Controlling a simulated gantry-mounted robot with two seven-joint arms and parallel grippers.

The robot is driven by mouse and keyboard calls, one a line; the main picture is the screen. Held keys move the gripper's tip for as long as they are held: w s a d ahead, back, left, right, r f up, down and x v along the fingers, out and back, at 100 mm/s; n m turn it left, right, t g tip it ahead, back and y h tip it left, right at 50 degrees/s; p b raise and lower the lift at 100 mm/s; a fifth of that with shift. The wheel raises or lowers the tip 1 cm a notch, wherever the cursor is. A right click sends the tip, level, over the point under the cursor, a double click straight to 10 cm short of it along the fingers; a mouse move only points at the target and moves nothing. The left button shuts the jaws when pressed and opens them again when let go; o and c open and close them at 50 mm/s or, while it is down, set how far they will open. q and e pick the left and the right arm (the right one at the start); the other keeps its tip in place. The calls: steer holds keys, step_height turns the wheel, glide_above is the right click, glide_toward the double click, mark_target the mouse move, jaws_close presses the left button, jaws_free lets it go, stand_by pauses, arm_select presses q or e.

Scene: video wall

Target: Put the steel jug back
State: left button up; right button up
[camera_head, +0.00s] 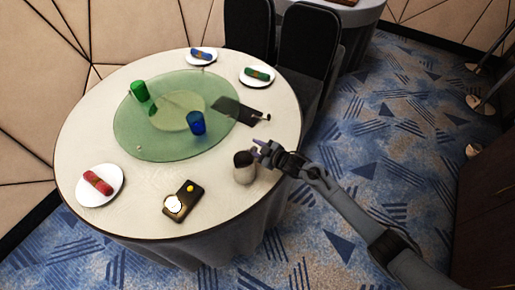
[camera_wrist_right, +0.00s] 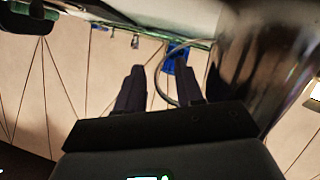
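The steel jug (camera_head: 244,168) stands on the white round table (camera_head: 140,225) near its right edge. My right gripper (camera_head: 260,148) is at the jug's upper right side, with its arm coming in from the lower right. In the right wrist view, the jug's shiny body (camera_wrist_right: 265,60) fills the upper right, close beside the fingers. The two dark fingers of the right gripper (camera_wrist_right: 160,85) are apart. A thin curved handle shows between them, nearer the right finger; I cannot tell whether they touch it. My left gripper is not in view.
A green glass turntable (camera_head: 150,145) carries a green cup (camera_head: 139,91) and a blue cup (camera_head: 197,123). A dark mat (camera_head: 235,110) lies partly over its edge. Plates with rolled napkins (camera_head: 98,183) and a black-and-gold box (camera_head: 184,201) lie around. Dark chairs (camera_head: 305,45) stand behind.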

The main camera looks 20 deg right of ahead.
steer(key=shift+r, duration=0.2)
steer(key=p+v, duration=0.3)
steer(key=v, duration=0.9)
steer(key=s+a+f+m+g+h, duration=0.2)
steer(key=s+a+m+h, duration=0.25)
steer(key=s, duration=0.55)
steer(key=s+r+m+g, duration=0.1)
steer(key=s+m+g, duration=0.1)
steer(key=s, duration=0.8)
steer(key=s+r+m+g+h, duration=0.1)
steer(key=s+g, duration=0.4)
steer(key=s, duration=0.5)
steer(key=shift+s+r+m, duration=0.15)
steer(key=shift+r+m, duration=0.2)
steer(key=shift+r, duration=0.5)
steer(key=shift+d, duration=0.15)
step_height(320, 180, up, 31)
steer(key=p, duration=3.1)
